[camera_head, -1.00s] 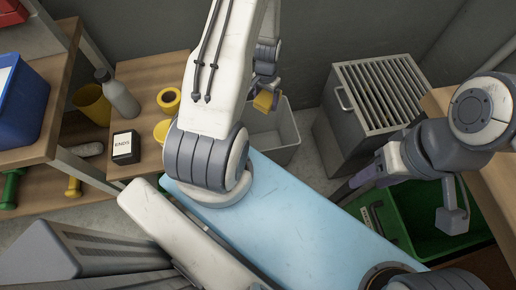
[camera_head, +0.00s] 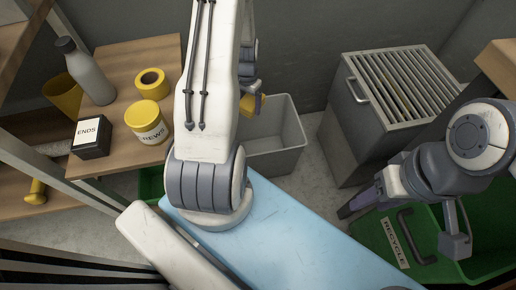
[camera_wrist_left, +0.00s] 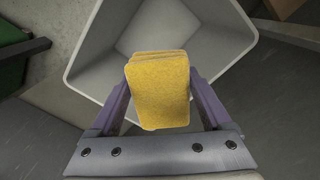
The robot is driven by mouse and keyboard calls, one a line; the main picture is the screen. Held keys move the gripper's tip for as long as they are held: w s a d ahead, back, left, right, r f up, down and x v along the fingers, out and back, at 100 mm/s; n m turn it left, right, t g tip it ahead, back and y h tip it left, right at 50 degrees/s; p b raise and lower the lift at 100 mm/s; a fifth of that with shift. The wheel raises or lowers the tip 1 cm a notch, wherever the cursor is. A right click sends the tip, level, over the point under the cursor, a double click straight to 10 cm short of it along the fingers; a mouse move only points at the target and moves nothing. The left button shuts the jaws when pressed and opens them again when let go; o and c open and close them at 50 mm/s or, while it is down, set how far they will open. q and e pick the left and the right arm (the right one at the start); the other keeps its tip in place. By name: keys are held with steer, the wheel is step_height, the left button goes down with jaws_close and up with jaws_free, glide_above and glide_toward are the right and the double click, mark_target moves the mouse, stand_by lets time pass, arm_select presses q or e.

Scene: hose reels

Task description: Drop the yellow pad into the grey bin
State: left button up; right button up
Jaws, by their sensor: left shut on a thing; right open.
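The yellow pad (camera_wrist_left: 160,92) is held between the two fingers of my left gripper (camera_wrist_left: 160,88), which is shut on it. In the left wrist view the grey bin (camera_wrist_left: 222,52) lies open beyond and below the pad, which overlaps the bin's near rim. In the head view the pad (camera_head: 252,104) shows beside my left arm, at the left edge of the grey bin (camera_head: 287,152). The bin looks empty where I can see in. My left gripper is mostly hidden behind its arm there. My right gripper (camera_head: 352,206) is open and empty, left of the green recycle bin.
A wooden shelf at left holds a yellow tape roll (camera_head: 151,80), a yellow jar (camera_head: 147,121), a black box (camera_head: 91,137) and a grey bottle (camera_head: 86,73). A slatted metal cabinet (camera_head: 360,130) stands right of the grey bin. The green recycle bin (camera_head: 385,240) is at lower right.

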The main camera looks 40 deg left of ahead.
arm_select(q)
step_height(320, 180, down, 5)
steer(key=b, duration=0.4)
arm_select(e)
step_height(320, 180, down, 5)
steer(key=shift+f, duration=0.1)
arm_select(q)
steer(key=o, duration=1.2)
steer(key=shift+c, duration=0.2)
step_height(320, 180, up, 11)
steer(key=p, duration=0.4)
steer(key=shift+f, duration=0.2)
arm_select(e)
step_height(320, 180, up, 5)
steer(key=shift+f, duration=0.1)
